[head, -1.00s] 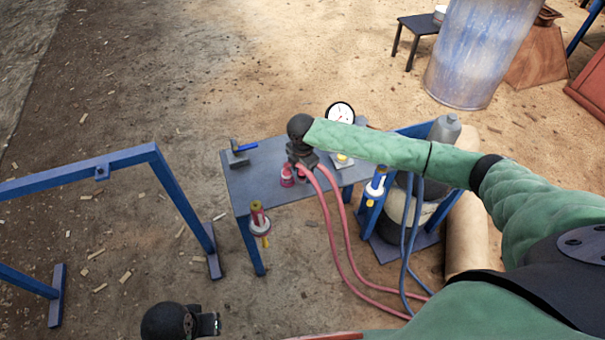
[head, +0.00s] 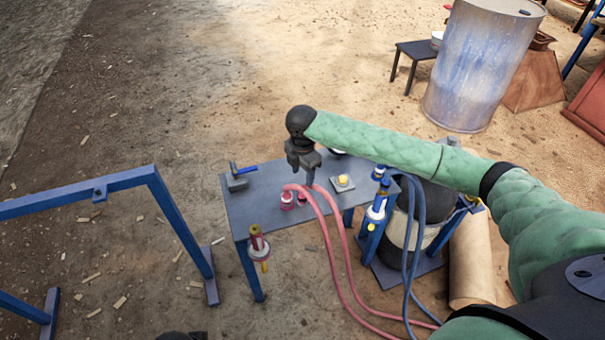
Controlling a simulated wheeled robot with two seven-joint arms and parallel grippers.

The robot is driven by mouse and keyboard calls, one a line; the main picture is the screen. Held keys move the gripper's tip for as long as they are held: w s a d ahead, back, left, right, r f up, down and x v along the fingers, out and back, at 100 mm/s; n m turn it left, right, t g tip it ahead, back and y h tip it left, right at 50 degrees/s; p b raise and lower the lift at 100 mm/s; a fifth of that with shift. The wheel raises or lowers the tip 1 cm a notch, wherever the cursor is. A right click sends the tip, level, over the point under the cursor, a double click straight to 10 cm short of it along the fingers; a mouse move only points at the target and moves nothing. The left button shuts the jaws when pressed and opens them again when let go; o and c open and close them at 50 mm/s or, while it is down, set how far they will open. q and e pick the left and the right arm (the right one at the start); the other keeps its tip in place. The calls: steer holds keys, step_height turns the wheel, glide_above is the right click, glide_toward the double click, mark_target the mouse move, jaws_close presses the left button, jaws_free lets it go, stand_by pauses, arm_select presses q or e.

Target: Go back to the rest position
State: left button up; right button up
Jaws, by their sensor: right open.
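My right gripper (head: 302,163) is open, at the end of my green-sleeved right arm that comes in from the right. It points down over the blue-grey table (head: 262,200), above a red fitting (head: 287,200) where a red hose (head: 335,250) ends. I cannot tell how high it is above the table. A yellow button on a grey plate (head: 343,182) lies right of the fitting. Of my left arm only a dark sliver shows at the bottom edge; its jaws are out of view.
A blue frame (head: 170,215) stands on the left. Blue hoses (head: 412,240) hang on the right, beside a tan cylinder (head: 470,260). A metal drum (head: 480,65) stands behind.

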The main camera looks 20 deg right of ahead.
stand_by(0.3)
steer(key=shift+w+m, duration=0.1)
steer(key=shift+m, duration=1)
steer(key=w+a+r+m+t, duration=0.2)
steer(key=r+m+t, duration=0.1)
steer(key=r, duration=0.4)
steer(key=w+a+r+m+t, duration=0.2)
steer(key=w+r+m+t, duration=0.15)
steer(key=r, duration=0.35)
steer(key=s+a+r+m+t+y, duration=0.1)
steer(key=s+a+r+m+t, duration=0.1)
steer(key=s+a+m, duration=0.3)
steer(key=s+d+f+m+g, duration=0.1)
steer(key=s+f+m+g, duration=0.1)
steer(key=s+f, duration=0.6)
steer(key=s+f+m+g, duration=0.2)
steer(key=s+f, duration=0.7)
steer(key=s, duration=0.9)
steer(key=s+d+f+m+g, duration=0.1)
steer(key=s+f+m+g, duration=0.1)
steer(key=s+f, duration=0.7)
steer(key=s, duration=0.4)
steer(key=shift+d+y, duration=0.35)
steer(key=shift+y, duration=0.05)
